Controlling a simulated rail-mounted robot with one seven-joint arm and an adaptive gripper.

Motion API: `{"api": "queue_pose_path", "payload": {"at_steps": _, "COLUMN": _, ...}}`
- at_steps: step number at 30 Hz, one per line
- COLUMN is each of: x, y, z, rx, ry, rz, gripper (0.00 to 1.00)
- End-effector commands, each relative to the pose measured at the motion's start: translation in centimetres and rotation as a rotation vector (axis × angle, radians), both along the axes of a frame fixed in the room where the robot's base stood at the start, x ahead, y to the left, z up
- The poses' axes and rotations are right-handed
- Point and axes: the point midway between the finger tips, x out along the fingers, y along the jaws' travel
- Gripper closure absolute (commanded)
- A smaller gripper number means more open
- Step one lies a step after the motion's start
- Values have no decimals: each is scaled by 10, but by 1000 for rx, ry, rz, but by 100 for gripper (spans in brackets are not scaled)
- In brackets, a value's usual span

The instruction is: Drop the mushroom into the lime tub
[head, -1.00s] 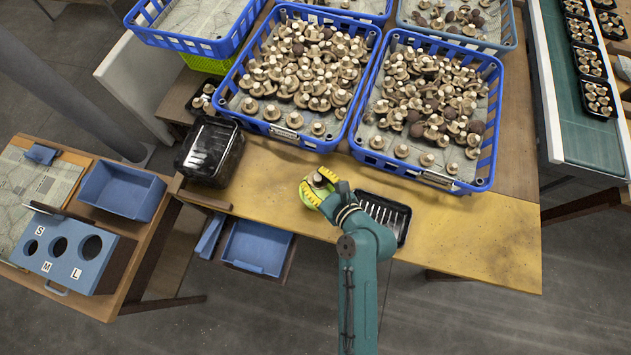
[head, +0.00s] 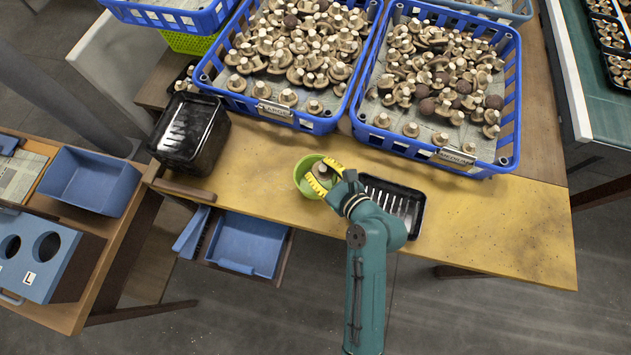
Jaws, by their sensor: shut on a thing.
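The lime tub (head: 300,186) stands on the wooden table, left of the black tray in front of the blue crates. My gripper (head: 322,176), with yellow fingers, is over the right part of the tub and hides much of it. It is shut on a brown mushroom (head: 321,170), which shows between the fingers above the tub's opening. The height of the mushroom over the tub's rim is hard to tell from this angle.
A black tray (head: 417,211) lies just right of my gripper. Blue crates (head: 262,118) and (head: 487,171) full of mushrooms stand behind. Stacked black trays (head: 190,135) are at the left. The table (head: 500,235) is clear at the right.

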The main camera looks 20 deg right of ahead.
Motion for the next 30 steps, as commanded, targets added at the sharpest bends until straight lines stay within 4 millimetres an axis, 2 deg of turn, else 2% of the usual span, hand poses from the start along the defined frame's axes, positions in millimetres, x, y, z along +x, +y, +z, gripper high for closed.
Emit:
{"api": "queue_pose_path", "payload": {"at_steps": 6, "x": 0, "y": 0, "z": 1, "rx": -1, "ry": 0, "rz": 0, "gripper": 79}}
{"api": "queue_pose_path", "payload": {"at_steps": 7, "x": 0, "y": 0, "z": 1, "rx": -1, "ry": 0, "rz": 0, "gripper": 60}}
{"api": "queue_pose_path", "payload": {"at_steps": 11, "x": 0, "y": 0, "z": 1, "rx": 0, "ry": 0, "rz": 0, "gripper": 35}}
{"api": "queue_pose_path", "payload": {"at_steps": 12, "x": 0, "y": 0, "z": 1, "rx": 0, "ry": 0, "rz": 0, "gripper": 34}}
{"api": "queue_pose_path", "payload": {"at_steps": 22, "x": -5, "y": -1, "z": 2, "rx": 0, "ry": 1, "rz": -1, "gripper": 34}}
{"api": "queue_pose_path", "payload": {"at_steps": 26, "x": -25, "y": -6, "z": 10, "rx": -1, "ry": 1, "rz": -3, "gripper": 34}}
{"api": "queue_pose_path", "payload": {"at_steps": 30, "x": -58, "y": -15, "z": 23, "rx": 0, "ry": 1, "rz": -7, "gripper": 34}}
